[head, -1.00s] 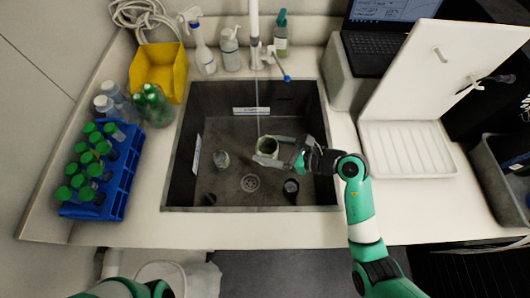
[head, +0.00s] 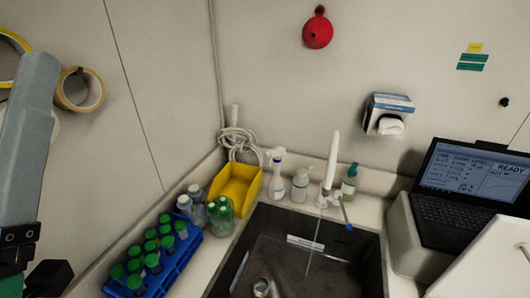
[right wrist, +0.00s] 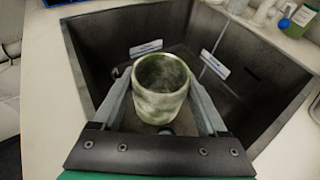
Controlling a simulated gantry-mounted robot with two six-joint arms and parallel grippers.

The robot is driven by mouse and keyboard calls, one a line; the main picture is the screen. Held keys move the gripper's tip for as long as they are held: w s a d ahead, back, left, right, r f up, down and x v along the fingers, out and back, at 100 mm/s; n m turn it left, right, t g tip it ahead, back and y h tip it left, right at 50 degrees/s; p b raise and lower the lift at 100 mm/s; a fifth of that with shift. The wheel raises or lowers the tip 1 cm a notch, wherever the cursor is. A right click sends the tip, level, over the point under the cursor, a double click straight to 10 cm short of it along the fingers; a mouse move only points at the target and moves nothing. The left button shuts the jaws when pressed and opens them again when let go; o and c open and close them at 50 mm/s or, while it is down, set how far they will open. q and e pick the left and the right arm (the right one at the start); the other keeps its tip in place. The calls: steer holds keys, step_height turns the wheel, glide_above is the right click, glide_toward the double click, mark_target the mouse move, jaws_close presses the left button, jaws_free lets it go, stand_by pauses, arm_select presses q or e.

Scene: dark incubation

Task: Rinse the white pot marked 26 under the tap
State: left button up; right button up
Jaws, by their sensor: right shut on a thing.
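In the right wrist view, the white pot (right wrist: 160,85) is streaked with green stains and sits upright between the two grey fingers of my right gripper (right wrist: 160,112), which is shut on it. Its mark does not show. The pot is over the dark sink (right wrist: 95,45). The white tap (head: 332,165) runs a thin stream into the sink in the head view. A thin pale line in the right wrist view, probably this stream, passes right of the pot. My left gripper (head: 30,140) shows only as one grey finger at the left edge of the head view.
A small vessel (head: 262,287) stands in the sink. Left of the sink are a blue rack (head: 165,270) of green-capped bottles, loose bottles (head: 220,217) and a yellow bin (head: 237,187). A spray bottle (head: 277,175) stands behind it. A laptop (head: 470,190) is at the right.

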arm_select(q)
step_height(320, 180, up, 4)
steer(key=shift+p, duration=1.2)
arm_select(e)
steer(key=s+d+r+m+h, duration=0.1)
steer(key=s, duration=0.6)
steer(key=shift+s+d+r+t, duration=0.15)
steer(key=shift+d+r+t, duration=0.15)
steer(key=shift+d+t, duration=0.1)
